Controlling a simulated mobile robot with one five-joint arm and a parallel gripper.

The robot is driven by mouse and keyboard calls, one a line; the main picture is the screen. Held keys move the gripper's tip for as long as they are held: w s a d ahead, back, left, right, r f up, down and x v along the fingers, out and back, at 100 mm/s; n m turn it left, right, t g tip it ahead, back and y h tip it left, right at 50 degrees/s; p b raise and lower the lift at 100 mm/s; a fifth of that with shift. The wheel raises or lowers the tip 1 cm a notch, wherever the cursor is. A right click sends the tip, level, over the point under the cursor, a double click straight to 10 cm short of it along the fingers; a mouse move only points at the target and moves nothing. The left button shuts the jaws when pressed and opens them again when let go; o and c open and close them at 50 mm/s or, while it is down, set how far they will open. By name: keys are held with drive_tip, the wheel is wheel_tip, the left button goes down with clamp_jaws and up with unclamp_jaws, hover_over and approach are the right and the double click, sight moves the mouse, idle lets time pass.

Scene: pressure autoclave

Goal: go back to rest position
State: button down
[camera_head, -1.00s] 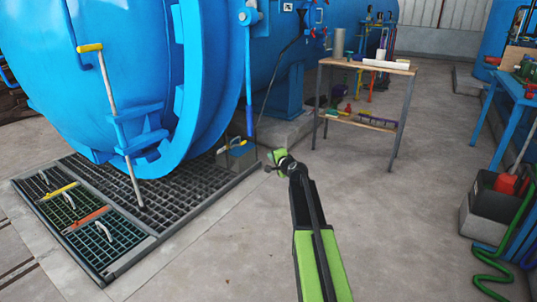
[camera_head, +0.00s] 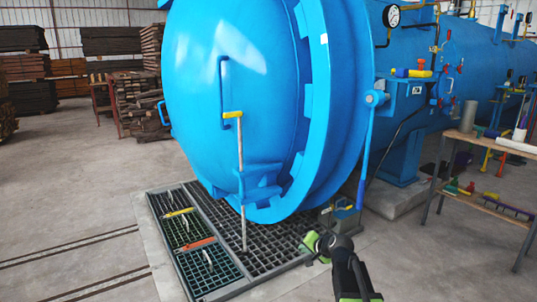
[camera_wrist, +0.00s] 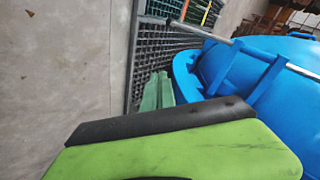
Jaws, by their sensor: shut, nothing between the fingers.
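My gripper (camera_head: 314,243) is at the lower middle of the head view, at the end of my green and black arm. It is shut and empty, in front of the big blue autoclave (camera_head: 245,80) and near the right edge of the floor grating (camera_head: 275,254). In the wrist view a green and black part of my own arm or gripper fills the bottom. The autoclave's blue door (camera_wrist: 250,70) shows at the right there, with the grating (camera_wrist: 155,55) beside it.
A lever with a yellow handle (camera_head: 233,114) stands in front of the door. A wooden-topped table (camera_head: 490,143) with tools is at the right. Stacked timber (camera_head: 110,42) lies at the back left. The concrete floor at left (camera_head: 70,190) is mostly clear.

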drive_tip(key=s+a+f+n+g+h+p, duration=0.1)
drive_tip(key=s+n+g, duration=0.1)
drive_tip(key=s, duration=0.4)
drive_tip(key=s+a+f+n+g, duration=0.1)
drive_tip(key=s+f+n+g, duration=0.1)
drive_tip(key=s, duration=0.4)
drive_tip(key=s+d+n+g+h+p, duration=0.1)
drive_tip(key=s+d+g+h, duration=0.15)
drive_tip(key=s, duration=0.45)
drive_tip(key=s+d+n+g+h+p, duration=0.1)
drive_tip(key=s+d+n+g, duration=0.15)
drive_tip(key=s, duration=0.35)
wheel_tip(320, 180, up, 35)
drive_tip(key=p, duration=3.6)
drive_tip(key=shift+m, duration=0.35)
